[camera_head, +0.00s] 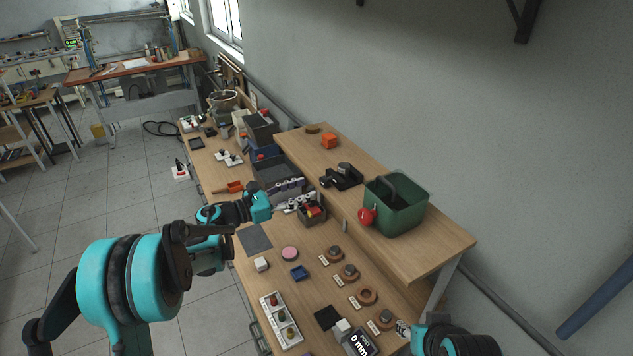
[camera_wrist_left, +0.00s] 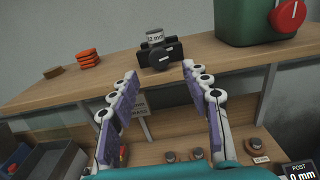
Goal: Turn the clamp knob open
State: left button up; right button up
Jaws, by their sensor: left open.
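A black clamp-like device (camera_head: 342,176) sits on the raised wooden shelf; it also shows in the left wrist view (camera_wrist_left: 160,54), with a cylindrical piece labelled 12 mm on top. A round red knob (camera_head: 366,216) is on the near side of the green bin (camera_head: 407,216); the knob also shows in the left wrist view (camera_wrist_left: 288,15). My left gripper (camera_head: 292,194) is open and empty, in front of the shelf and apart from the device. In its wrist view the device lies beyond and between the fingertips. My right gripper (camera_head: 403,330) is at the bottom edge, mostly cut off.
An orange stack (camera_head: 329,141) and a brown disc (camera_head: 312,129) stand farther back on the shelf. Grey bins (camera_head: 275,178) and a box of small parts (camera_head: 313,215) sit close to my left gripper. Round pieces and a 0 mm display (camera_head: 360,343) occupy the lower bench.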

aim_at(321, 183)
pick_arm(q)
jog(key=shift+x, duration=2.65)
jog(key=shift+c, duration=0.4)
grip_shut()
